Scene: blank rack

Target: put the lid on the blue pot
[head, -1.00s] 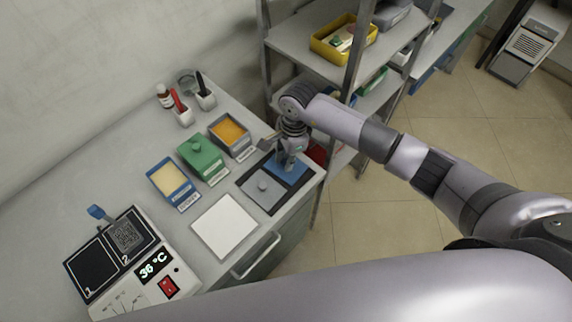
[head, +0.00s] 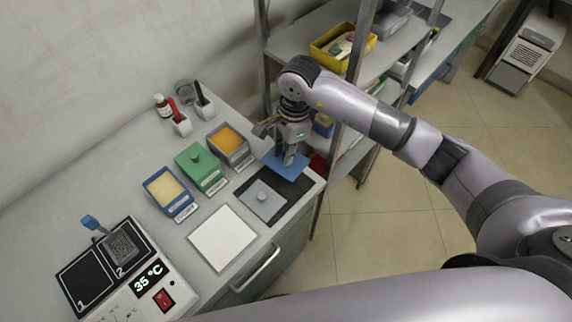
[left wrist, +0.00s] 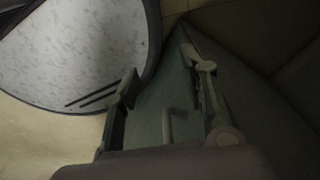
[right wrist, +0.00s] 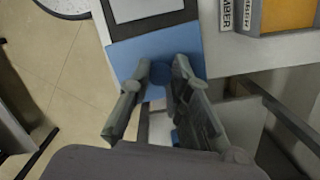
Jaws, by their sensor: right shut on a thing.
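My right gripper (head: 289,160) is shut on the knob of the flat blue lid (head: 283,168), over the far end of the dark mat (head: 291,205). In the right wrist view the lid (right wrist: 190,50) lies level under the fingers, and the knob (right wrist: 168,75) shows between them. The lid looks raised a little; the exact gap is unclear. The blue pot (head: 180,209) stands lidless on the bench to the left, with pale yellow contents. My left gripper (left wrist: 168,75) is open and empty in the left wrist view, beside the green-grey cabinet front; the head view does not show it.
A green lidded pot (head: 203,170) and a grey pot (head: 241,158) with orange contents stand beside the blue pot. A grey lid (head: 262,199) lies on the mat. A white square plate (head: 222,238) lies nearer. Rack posts (head: 335,165) stand right of the gripper.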

